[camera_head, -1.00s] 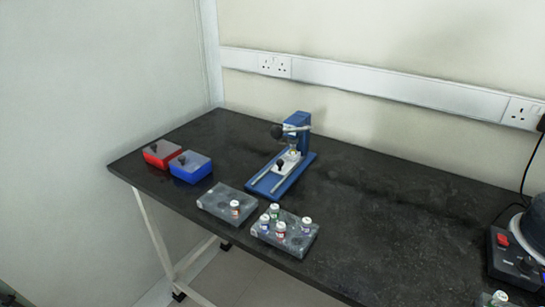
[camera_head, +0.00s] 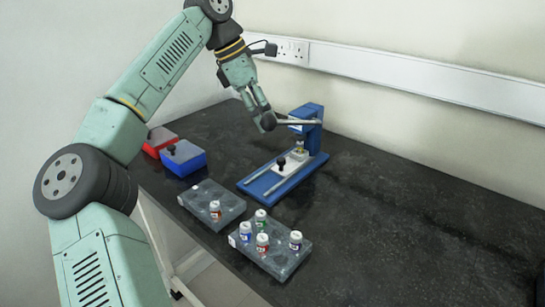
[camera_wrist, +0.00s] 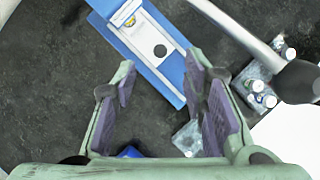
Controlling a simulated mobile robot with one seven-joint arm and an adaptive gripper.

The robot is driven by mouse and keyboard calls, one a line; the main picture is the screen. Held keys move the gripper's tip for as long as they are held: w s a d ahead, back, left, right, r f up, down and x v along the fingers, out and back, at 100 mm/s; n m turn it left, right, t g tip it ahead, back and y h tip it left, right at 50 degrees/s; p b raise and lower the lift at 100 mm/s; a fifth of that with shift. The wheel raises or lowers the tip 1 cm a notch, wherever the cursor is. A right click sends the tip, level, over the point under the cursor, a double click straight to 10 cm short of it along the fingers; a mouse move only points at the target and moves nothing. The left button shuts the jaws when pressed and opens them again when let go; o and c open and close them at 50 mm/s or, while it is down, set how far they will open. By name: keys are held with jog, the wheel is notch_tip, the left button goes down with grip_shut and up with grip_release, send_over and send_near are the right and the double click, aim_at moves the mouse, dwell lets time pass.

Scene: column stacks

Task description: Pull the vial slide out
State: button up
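The vial slide (camera_head: 291,166) is a white plate with a black knob (camera_head: 281,162) on the blue press's rails. A yellow-topped vial (camera_head: 300,149) appears to stand at its inner end, below the press head. In the wrist view the slide (camera_wrist: 146,38) and its black knob (camera_wrist: 160,50) lie beyond my fingertips. My gripper (camera_wrist: 165,78) is open with nothing between its purple pads. In the head view my gripper (camera_head: 262,108) is high above the bench by the press lever's black knob (camera_head: 268,122). In the wrist view that knob is right of my fingers.
The lever (camera_wrist: 250,38) juts from the blue press (camera_head: 308,118) close to my gripper. Two grey racks with vials, one left (camera_head: 228,204) and one right (camera_head: 282,261), stand in front. Red (camera_head: 158,138) and blue (camera_head: 186,160) boxes are at left. The bench is clear at right.

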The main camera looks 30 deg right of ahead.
aim_at(280, 159)
jog(key=x, duration=0.3)
jog(key=a+x, duration=0.1)
jog(key=x, duration=0.7)
jog(key=shift+w+a+f+b, duration=0.2)
jog(key=shift+w+f+b, duration=0.1)
jog(key=shift+f, duration=0.35)
jog(key=shift+c, duration=0.3)
grip_shut()
